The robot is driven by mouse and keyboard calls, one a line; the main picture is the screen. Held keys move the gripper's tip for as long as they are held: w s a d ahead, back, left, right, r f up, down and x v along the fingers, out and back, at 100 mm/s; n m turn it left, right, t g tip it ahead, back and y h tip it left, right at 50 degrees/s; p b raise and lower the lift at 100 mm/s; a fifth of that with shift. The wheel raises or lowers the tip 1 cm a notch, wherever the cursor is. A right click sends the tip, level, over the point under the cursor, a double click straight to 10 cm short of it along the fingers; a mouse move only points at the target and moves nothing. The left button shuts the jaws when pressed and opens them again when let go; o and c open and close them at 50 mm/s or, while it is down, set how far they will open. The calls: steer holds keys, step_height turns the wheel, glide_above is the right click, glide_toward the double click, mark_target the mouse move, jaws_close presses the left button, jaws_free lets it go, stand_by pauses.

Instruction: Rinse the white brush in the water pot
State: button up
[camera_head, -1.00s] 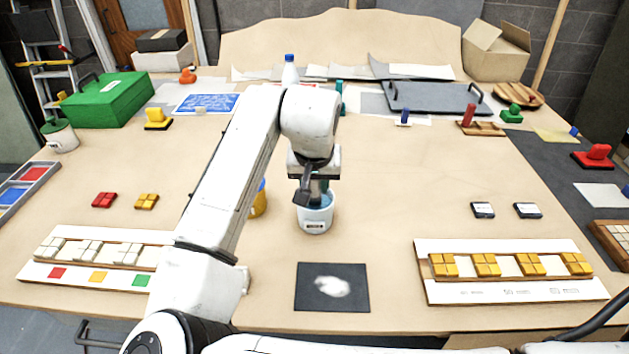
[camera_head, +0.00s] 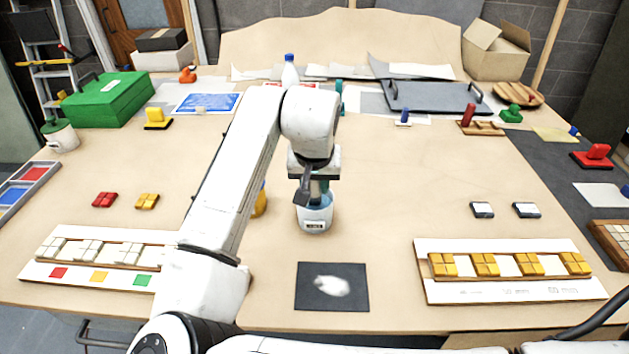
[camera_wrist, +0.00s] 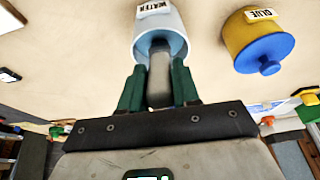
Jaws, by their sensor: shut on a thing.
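The white water pot (camera_head: 314,224) stands on the table just behind the dark card, and in the wrist view it shows its "WATER" label (camera_wrist: 155,9). My gripper (camera_head: 313,190) is directly above the pot with its fingers pointing down. In the wrist view the green fingers (camera_wrist: 159,86) are shut on a grey-white handle (camera_wrist: 159,75), which I take for the brush. The handle's far end reaches into the pot's mouth. The brush head is hidden inside the pot, so I cannot tell how deep it sits.
A yellow glue pot with a blue lid (camera_wrist: 257,40) stands close beside the water pot. A dark card with a white smear (camera_head: 332,287) lies in front. Racks of yellow tiles (camera_head: 510,265) and white tiles (camera_head: 90,250) lie right and left.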

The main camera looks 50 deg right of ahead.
steer(key=shift+r+p, duration=2.95)
steer(key=shift+r, duration=0.55)
